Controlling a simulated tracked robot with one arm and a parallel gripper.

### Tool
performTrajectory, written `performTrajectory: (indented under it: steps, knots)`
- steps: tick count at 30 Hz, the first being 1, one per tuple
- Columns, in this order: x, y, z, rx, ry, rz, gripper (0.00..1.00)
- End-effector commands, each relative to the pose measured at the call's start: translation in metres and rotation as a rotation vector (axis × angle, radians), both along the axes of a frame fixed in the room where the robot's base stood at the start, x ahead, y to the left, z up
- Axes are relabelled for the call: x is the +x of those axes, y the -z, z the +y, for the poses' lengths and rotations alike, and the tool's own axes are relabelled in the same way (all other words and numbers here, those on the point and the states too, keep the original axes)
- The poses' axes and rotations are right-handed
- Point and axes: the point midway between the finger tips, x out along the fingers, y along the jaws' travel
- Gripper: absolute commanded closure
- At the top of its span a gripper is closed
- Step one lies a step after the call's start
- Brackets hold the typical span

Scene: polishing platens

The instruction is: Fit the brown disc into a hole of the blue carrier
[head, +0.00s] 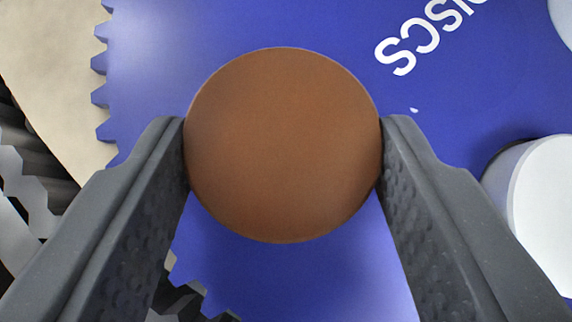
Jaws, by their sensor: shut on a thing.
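The brown disc (283,145) is round and flat-faced. It is held between the two fingers of my gripper (283,150), one finger pressed on its left edge and one on its right edge. The blue carrier (480,85) lies behind and below the disc and fills most of the head view. It has a toothed edge on the left and white lettering at the upper right. The disc and fingers hide the middle of the carrier. I see no empty hole, and the gap between disc and carrier cannot be told.
A white round piece (545,210) sits at the right with a dark gap along its left side. Part of another white round piece (564,18) shows at the top right corner. Dark and grey gear teeth (25,185) lie at the left, beside a beige surface (50,70).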

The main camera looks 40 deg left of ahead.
Motion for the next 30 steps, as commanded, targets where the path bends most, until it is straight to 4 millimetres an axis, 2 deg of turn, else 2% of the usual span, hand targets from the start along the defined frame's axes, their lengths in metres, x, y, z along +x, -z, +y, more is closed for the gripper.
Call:
performTrajectory:
  steps: [29, 30]
  knots:
    - [-0.0003, 0.0079, 0.0000, 0.000, -0.001, 0.001, 0.74]
    - [-0.0005, 0.0080, 0.0000, -0.001, -0.001, 0.002, 0.45]
